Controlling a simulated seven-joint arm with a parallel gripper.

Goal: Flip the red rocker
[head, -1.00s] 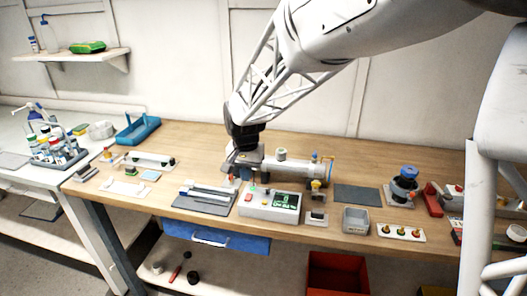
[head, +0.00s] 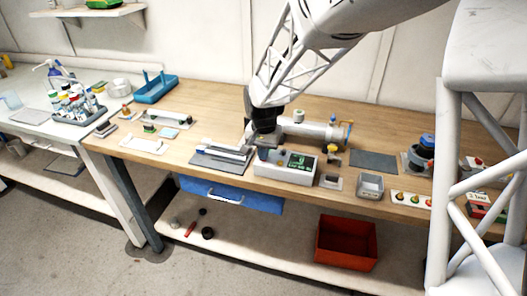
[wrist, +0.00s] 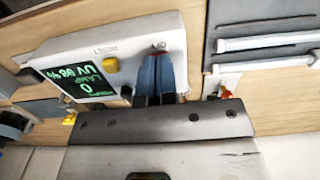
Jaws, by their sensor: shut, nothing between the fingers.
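The control box (wrist: 75,40) is a white unit with a green-lit display (wrist: 78,78) and a yellow button (wrist: 110,63). In the head view the control box (head: 284,171) sits near the bench's front edge, just below my gripper (head: 262,148). In the wrist view my gripper (wrist: 157,62) is shut and empty, its dark blue-grey fingertips over the box's end beside a small "I/O" label. I cannot tell whether the tips touch the panel.
A grey plate with white tubes (head: 222,155) lies left of the box. A grey cylindrical reactor (head: 310,131) lies behind it. A grey tray (head: 370,185) and a dark mat (head: 374,159) are to the right. A blue drawer (head: 230,196) hangs under the bench front.

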